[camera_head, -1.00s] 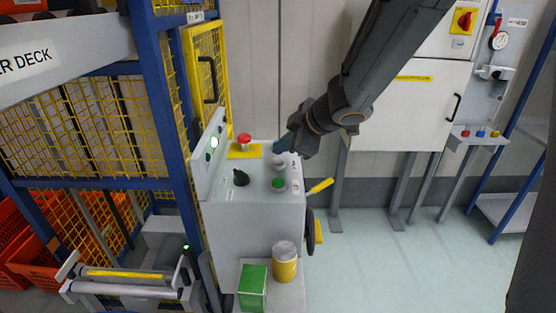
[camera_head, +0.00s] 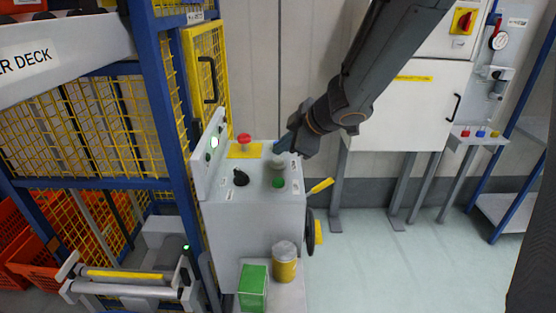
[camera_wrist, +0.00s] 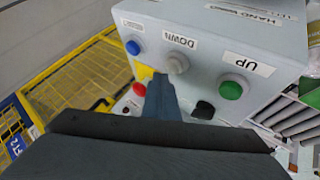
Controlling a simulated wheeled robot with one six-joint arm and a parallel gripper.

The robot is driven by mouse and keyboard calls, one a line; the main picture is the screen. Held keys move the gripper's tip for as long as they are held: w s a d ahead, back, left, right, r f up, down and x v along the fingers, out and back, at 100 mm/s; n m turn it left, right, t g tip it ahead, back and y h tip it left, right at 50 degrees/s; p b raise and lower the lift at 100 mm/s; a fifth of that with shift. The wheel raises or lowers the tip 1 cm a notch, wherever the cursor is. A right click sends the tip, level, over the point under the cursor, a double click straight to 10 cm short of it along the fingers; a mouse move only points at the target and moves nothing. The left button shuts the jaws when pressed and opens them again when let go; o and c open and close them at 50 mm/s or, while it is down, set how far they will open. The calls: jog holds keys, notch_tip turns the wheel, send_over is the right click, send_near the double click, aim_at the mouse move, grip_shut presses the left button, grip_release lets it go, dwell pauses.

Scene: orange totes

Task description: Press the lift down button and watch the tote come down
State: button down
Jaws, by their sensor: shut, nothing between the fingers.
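In the wrist view, the grey-white button (camera_wrist: 177,63) sits by the DOWN label (camera_wrist: 180,40) on the console. The green button (camera_wrist: 233,87) sits by the UP label (camera_wrist: 249,64). My gripper (camera_wrist: 163,84) is shut and empty, its tip close to the grey-white button. I cannot tell whether they touch. In the head view, my gripper (camera_head: 281,146) is at the console's back right, by the pale button (camera_head: 279,161). Orange totes (camera_head: 30,262) stand low at the left behind the mesh. I cannot tell which is on the lift.
The console (camera_head: 255,225) also carries a red mushroom button (camera_head: 244,139) and a black selector (camera_head: 241,178). A blue frame with yellow mesh (camera_head: 100,150) stands at the left. A green box (camera_head: 253,287) and yellow can (camera_head: 285,262) sit below. Floor at the right is open.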

jog(key=shift+f, duration=0.15)
jog(key=shift+f, duration=0.3)
